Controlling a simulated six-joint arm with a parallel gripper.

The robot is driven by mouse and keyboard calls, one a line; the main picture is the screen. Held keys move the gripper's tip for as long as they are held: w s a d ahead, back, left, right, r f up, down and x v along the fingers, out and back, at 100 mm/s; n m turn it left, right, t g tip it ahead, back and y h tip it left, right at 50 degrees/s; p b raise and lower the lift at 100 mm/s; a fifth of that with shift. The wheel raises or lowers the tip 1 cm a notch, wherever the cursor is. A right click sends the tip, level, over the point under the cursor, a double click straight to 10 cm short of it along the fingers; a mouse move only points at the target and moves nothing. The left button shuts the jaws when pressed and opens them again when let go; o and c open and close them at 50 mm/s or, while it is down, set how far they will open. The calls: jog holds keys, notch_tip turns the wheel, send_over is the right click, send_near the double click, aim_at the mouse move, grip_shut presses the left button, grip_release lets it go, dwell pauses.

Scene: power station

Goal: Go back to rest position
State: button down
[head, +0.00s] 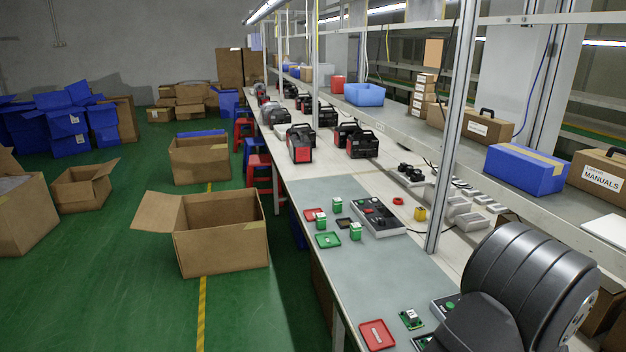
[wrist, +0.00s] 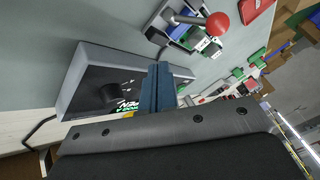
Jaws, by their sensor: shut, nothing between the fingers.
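My gripper (wrist: 158,76) shows in the wrist view as two dark blue fingers pressed together, with nothing between them. It is over or in front of a grey control box (wrist: 84,78) with a black panel and a black knob. I cannot tell whether the fingers touch the box. In the head view my dark arm fills the lower right corner and hides the gripper and part of the bench.
A lever with a red ball (wrist: 218,23) stands close beyond the fingers. The bench (head: 335,270) bears a red tray (head: 377,335), a small green board (head: 411,319), green blocks and a control panel (head: 379,216). A shelf post (head: 452,130) rises near my arm.

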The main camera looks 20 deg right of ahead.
jog(key=shift+d+f+y, duration=0.2)
jog(key=shift+d+y, duration=0.1)
jog(key=s+d, duration=0.3)
jog(key=shift+s, duration=0.1)
jog(key=v, duration=0.7)
jog(key=c, duration=2.2)
grip_release()
